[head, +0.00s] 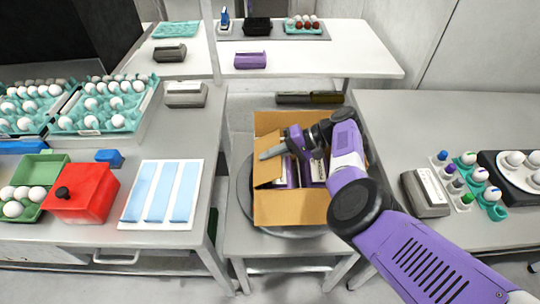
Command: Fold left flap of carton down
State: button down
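An open brown cardboard carton (290,208) stands on a round grey turntable at the centre of the head view. Its front flap and back flap (268,122) lie spread outward. The left flap (265,171) shows at the left side, below my gripper, and seems to lean inward over the opening; its exact angle is hard to tell. Purple egg boxes (315,171) are inside the carton. My gripper (272,151) is over the left part of the carton, with a grey finger pointing left. Finger spacing is unclear. My arm hides the carton's right side.
The turntable (245,195) sits on a low grey table between two benches. The left bench holds egg trays (103,103), a red box (82,193) and a white panel with blue strips (160,193). The right bench holds a grey device (425,192) near its edge.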

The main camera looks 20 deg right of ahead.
jog(key=c, duration=1.6)
grip_release()
jog(key=shift+c, duration=0.2)
jog(key=v, duration=0.7)
jog(key=shift+d+r, duration=0.2)
jog(key=shift+d, duration=0.05)
